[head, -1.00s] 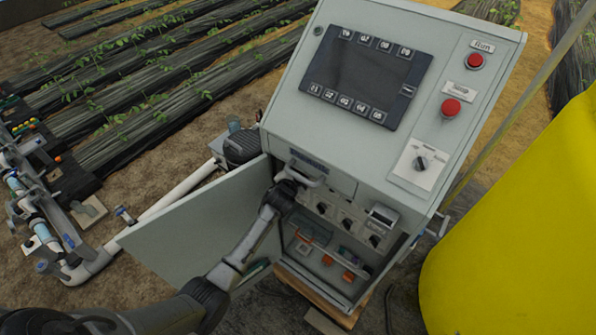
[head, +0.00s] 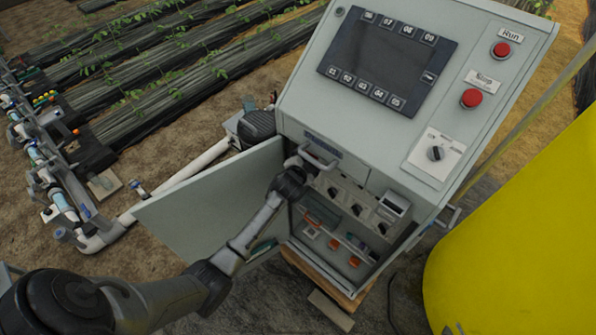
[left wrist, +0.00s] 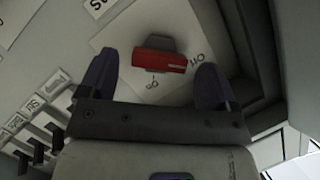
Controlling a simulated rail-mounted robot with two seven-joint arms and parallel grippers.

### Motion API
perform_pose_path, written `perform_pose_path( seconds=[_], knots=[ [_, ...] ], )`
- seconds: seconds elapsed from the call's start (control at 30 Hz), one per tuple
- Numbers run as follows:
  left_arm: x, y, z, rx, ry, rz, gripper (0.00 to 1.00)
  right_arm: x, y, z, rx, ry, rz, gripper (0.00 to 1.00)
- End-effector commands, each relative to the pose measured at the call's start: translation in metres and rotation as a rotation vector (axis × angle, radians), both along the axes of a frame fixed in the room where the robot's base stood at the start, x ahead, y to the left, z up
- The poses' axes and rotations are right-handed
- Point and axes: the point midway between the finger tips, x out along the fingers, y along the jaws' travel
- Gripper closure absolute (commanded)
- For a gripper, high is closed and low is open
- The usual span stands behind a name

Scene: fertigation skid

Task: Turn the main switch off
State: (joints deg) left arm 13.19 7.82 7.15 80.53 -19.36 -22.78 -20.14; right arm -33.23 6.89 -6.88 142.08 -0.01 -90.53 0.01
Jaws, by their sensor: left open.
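The main switch (left wrist: 160,61) shows in the left wrist view as a red bar handle with a grey part behind it, on a white plate marked "On" and "Off". The bar lies across the picture, its right end near the word "Off"; I cannot tell its exact setting. My left gripper (left wrist: 158,59) is open, one finger on each side of the handle, with gaps visible. In the head view my left gripper (head: 298,166) is at the upper left of the cabinet (head: 384,140) opening and covers the switch. My right gripper is out of view.
The cabinet door (head: 212,200) stands open at the left, beside my arm. Several smaller switches (head: 357,209) sit right of my gripper. A dark screen (head: 385,62) and red buttons (head: 471,98) are above. A yellow tank (head: 520,230) stands at the right.

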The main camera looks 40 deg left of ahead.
Motion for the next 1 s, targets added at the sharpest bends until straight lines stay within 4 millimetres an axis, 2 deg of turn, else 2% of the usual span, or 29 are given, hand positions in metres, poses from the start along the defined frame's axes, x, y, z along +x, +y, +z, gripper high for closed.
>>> perform_pose_path(
  seconds=[0.3, 0.5, 0.7, 1.0],
  knots=[
    [-0.056, -0.019, 0.017, -0.002, 0.001, -0.001, 0.16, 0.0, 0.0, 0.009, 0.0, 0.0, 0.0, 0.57],
    [-0.084, -0.028, 0.025, -0.001, 0.0, 0.0, 0.16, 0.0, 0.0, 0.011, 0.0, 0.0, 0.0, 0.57],
    [-0.1, -0.033, 0.03, 0.0, 0.001, -0.001, 0.16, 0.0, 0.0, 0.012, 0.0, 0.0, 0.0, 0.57],
    [-0.104, -0.035, 0.032, -0.001, 0.0, 0.0, 0.16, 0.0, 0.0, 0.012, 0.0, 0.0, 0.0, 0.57]
  ],
)
